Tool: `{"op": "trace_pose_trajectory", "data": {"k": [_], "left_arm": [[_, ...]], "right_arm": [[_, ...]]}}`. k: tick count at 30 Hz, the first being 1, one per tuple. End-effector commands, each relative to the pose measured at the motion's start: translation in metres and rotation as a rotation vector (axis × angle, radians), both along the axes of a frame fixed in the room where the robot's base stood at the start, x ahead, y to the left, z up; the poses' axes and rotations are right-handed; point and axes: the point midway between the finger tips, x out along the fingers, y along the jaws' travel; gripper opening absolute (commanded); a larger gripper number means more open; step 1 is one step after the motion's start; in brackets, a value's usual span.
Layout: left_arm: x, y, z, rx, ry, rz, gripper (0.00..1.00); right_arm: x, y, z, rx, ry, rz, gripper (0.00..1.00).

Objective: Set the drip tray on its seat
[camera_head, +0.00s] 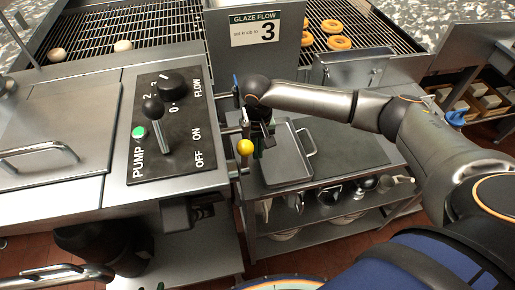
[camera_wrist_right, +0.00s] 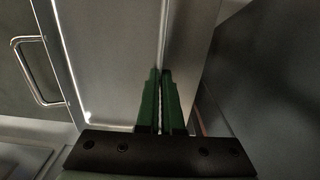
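The drip tray (camera_head: 287,166) is a shallow grey metal tray with a loop handle (camera_head: 309,141) on its right side. It is at the left end of the side counter, by the glazing machine; I cannot tell whether it rests there or is held just above. In the right wrist view the tray (camera_wrist_right: 110,50) fills the upper middle, its handle (camera_wrist_right: 28,75) at left. My right gripper (camera_head: 262,137) is at the tray's far left edge. Its green fingers (camera_wrist_right: 163,100) are close together with the tray's wall between them. The tray's seat is not clearly identifiable.
The machine's control panel (camera_head: 172,127), with a black lever, knob and green button, lies left of the tray. A yellow ball (camera_head: 245,147) is right beside the tray. Bare dark counter (camera_head: 350,153) lies to its right. Cups and bowls stand on the shelf below.

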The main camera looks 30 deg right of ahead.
Motion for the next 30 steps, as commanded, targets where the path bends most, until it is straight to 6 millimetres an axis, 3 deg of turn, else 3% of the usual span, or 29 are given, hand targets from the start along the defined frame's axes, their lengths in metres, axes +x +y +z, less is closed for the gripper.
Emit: {"op": "trace_pose_trajectory", "data": {"k": [23, 30], "left_arm": [[0.0, -0.0001, 0.0028, 0.0, 0.0, 0.0, 0.5], [-0.0001, 0.0, 0.0028, 0.0, 0.0, 0.0, 0.5]], "right_arm": [[-0.0003, 0.0001, -0.0082, 0.0, 0.0, 0.001, 0.0], [-0.0003, 0.0, -0.008, -0.001, 0.0, 0.001, 0.3]]}}
